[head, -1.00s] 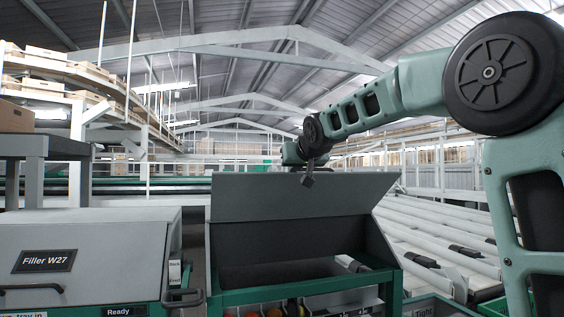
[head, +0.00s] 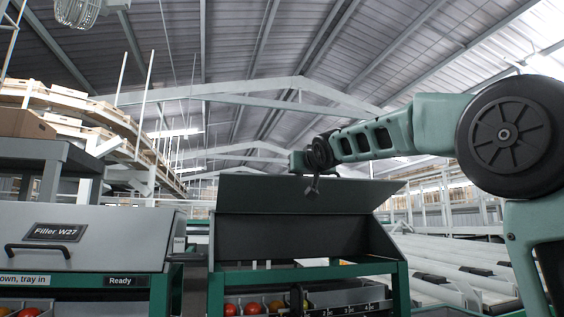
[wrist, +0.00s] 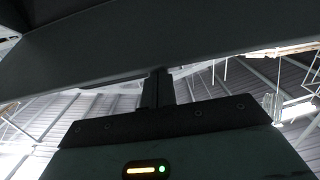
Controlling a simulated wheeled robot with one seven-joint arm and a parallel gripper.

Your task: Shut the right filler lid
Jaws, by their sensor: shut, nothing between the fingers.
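The right filler (head: 217,290) stands in the middle of the head view. Its grey lid (head: 260,196) is raised, and the dark inside (head: 290,240) shows below it. My gripper (head: 313,192) is shut and empty. In the head view its tips overlap the upper part of the lid, right of the middle; I cannot tell whether they touch. In the wrist view the shut fingers (wrist: 157,90) point at a broad dark panel (wrist: 200,50), which looks like the lid and hides what lies beyond.
The left filler (head: 90,235), labelled Filler W27, has its lid down and a black handle (head: 38,248). Tomatoes (head: 252,308) show in a tray under the right filler. White rollers (head: 450,262) lie to the right. A loaded conveyor (head: 90,110) runs at upper left.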

